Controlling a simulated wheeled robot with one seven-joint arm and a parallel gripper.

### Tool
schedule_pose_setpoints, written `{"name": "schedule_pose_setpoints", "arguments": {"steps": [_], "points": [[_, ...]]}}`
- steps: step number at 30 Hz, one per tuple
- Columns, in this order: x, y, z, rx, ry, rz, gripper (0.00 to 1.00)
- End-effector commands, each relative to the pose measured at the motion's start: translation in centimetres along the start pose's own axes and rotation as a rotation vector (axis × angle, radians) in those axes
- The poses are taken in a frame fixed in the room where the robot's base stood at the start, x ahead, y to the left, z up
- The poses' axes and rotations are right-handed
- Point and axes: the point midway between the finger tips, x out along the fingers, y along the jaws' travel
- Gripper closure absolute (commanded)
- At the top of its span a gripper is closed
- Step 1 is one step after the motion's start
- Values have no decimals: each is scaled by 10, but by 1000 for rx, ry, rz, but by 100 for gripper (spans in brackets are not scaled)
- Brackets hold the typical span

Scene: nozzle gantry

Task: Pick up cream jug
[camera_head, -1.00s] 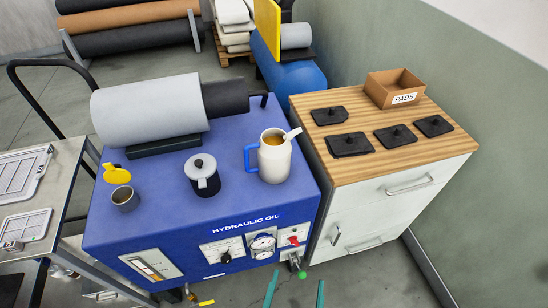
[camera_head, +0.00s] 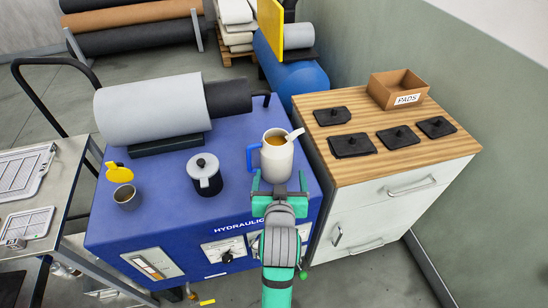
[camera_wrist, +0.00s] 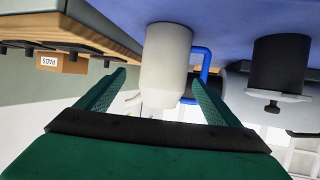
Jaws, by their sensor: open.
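The cream jug (camera_head: 277,164) stands upright on the blue cabinet top, toward its right side. It is cream-white with a blue handle on its left, orange-brown contents and a pale spoon-like piece leaning out over the right rim. My gripper (camera_head: 279,183) is open and empty at the near side of the jug, its fingers pointing toward it. In the wrist view the jug (camera_wrist: 167,60) appears inverted, lined up between the two fingertips, with the blue handle toward the right finger. I cannot tell whether the fingertips touch it or overlap its sides in depth.
A grey roll (camera_head: 150,108) lies behind. The wooden-topped drawer unit (camera_head: 350,176) on the right holds black pads and a PADS box (camera_head: 398,88).

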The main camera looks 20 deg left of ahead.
Motion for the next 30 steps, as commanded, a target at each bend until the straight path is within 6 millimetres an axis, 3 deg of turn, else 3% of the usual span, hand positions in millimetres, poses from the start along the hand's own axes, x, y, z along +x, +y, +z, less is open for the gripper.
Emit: {"name": "schedule_pose_setpoints", "arguments": {"steps": [6, 15, 23, 30], "points": [[7, -8, -18, -6, -8, -17, 14], [48, -9, -18, -5, -10, -17, 14], [66, -10, -19, -5, -9, -17, 14], [98, -11, -22, -5, -8, -17, 14]]}}
